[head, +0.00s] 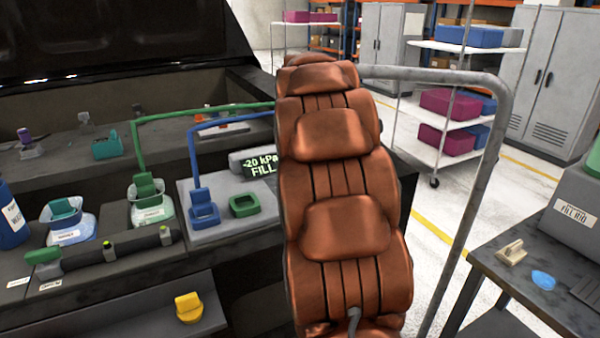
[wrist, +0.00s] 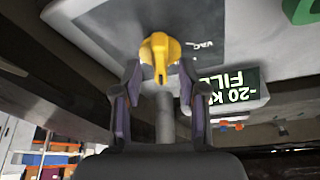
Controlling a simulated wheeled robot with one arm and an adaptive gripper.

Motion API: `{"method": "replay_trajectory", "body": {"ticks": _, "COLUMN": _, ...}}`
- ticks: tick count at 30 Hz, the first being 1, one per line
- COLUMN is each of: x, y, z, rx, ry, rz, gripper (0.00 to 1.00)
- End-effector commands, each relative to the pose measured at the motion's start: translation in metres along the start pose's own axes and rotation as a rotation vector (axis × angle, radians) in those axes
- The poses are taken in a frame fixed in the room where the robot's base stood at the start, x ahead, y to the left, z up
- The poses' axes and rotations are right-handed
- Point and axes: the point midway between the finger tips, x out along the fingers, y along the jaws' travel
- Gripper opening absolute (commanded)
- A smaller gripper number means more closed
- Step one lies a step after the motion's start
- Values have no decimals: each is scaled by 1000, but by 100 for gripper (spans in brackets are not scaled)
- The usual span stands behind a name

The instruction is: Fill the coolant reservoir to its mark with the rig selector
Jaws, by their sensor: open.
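In the wrist view my gripper (wrist: 160,84) is open, with its fingers spread on either side of the yellow selector knob (wrist: 160,48). I cannot tell whether they touch it. The knob sits on a grey panel marked "VAC". The rig display (wrist: 238,94) reads "-20 kPa FILL"; it also shows in the head view (head: 260,164). In the head view a translucent reservoir (head: 153,214) holds greenish liquid, and the green hose (head: 205,111) runs to the green fitting on its top. Its mark is too small to read. My arm hides the gripper and knob there.
A blue hose (head: 228,122) runs to a blue dock (head: 204,213) beside an empty green dock (head: 244,205). A teal-capped tank (head: 66,224) stands left. A yellow cap (head: 188,307) lies on the lower ledge. A metal bench (head: 535,275) stands right.

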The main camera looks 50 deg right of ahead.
Motion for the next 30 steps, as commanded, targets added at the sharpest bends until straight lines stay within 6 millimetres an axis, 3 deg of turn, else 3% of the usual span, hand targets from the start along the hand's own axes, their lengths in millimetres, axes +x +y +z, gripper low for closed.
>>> {"method": "replay_trajectory", "body": {"ticks": 9, "x": -62, "y": 0, "z": -1, "rx": -1, "ry": 6, "rz": -1, "gripper": 42}}
{"method": "replay_trajectory", "body": {"ticks": 15, "x": -92, "y": 0, "z": -1, "rx": 0, "ry": 5, "rz": 0, "gripper": 42}}
{"method": "replay_trajectory", "body": {"ticks": 21, "x": -106, "y": 0, "z": 0, "rx": 1, "ry": 0, "rz": 0, "gripper": 42}}
{"method": "replay_trajectory", "body": {"ticks": 30, "x": -108, "y": 0, "z": 0, "rx": 1, "ry": -1, "rz": 0, "gripper": 42}}
